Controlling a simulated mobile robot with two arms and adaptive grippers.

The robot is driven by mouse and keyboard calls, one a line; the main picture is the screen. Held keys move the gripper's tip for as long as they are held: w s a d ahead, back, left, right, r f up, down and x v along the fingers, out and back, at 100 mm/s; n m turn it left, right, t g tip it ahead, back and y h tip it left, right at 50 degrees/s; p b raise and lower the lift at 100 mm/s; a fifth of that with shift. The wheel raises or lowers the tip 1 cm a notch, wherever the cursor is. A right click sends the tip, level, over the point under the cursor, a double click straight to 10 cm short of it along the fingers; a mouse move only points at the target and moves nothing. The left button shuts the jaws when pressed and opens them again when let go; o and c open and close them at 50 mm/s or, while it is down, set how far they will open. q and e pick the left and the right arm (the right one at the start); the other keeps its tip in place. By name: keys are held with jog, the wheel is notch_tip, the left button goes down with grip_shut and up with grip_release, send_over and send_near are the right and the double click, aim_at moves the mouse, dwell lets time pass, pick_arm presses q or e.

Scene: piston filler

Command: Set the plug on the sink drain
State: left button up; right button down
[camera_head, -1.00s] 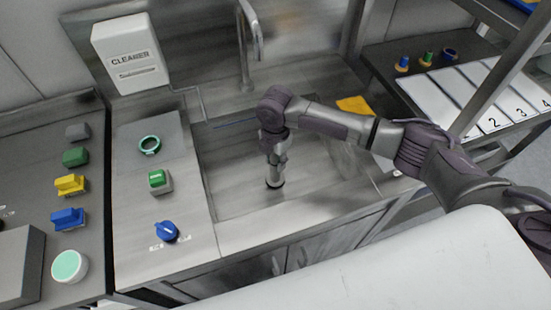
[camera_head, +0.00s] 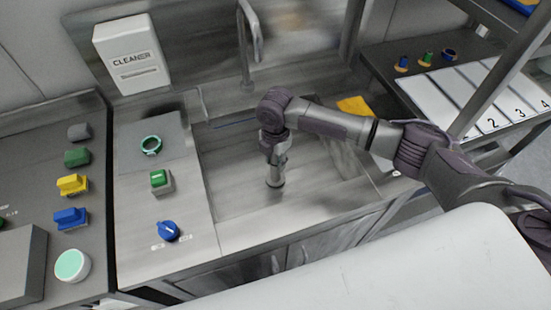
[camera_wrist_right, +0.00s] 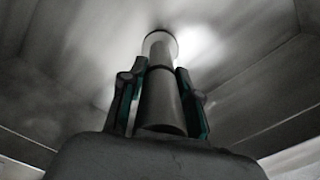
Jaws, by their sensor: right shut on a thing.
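My right gripper (camera_head: 273,154) points straight down inside the sink (camera_head: 230,200). It is shut on the plug (camera_head: 275,178), a grey upright cylinder whose lower part shows below the fingers. In the right wrist view, both fingers of the gripper (camera_wrist_right: 160,100) flank the plug (camera_wrist_right: 160,98), which runs away from the camera to a paler, round end near the sink floor. The drain itself is not clearly visible. I cannot tell whether the plug's end touches it. My left gripper is out of view.
The faucet (camera_head: 246,45) stands behind the sink. A green ring (camera_head: 151,146), a green switch (camera_head: 161,181) and a blue knob (camera_head: 168,231) sit on the counter to the left. A yellow cloth (camera_head: 354,106) lies at the sink's back right edge.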

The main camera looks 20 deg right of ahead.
jog(key=shift+p, duration=0.3)
dwell(0.4)
jog(key=shift+f, duration=0.1)
jog(key=shift+c, duration=1.7)
grip_release()
notch_tip(320, 180, up, 21)
jog(key=p, duration=1.9)
jog(key=shift+s, duration=0.1)
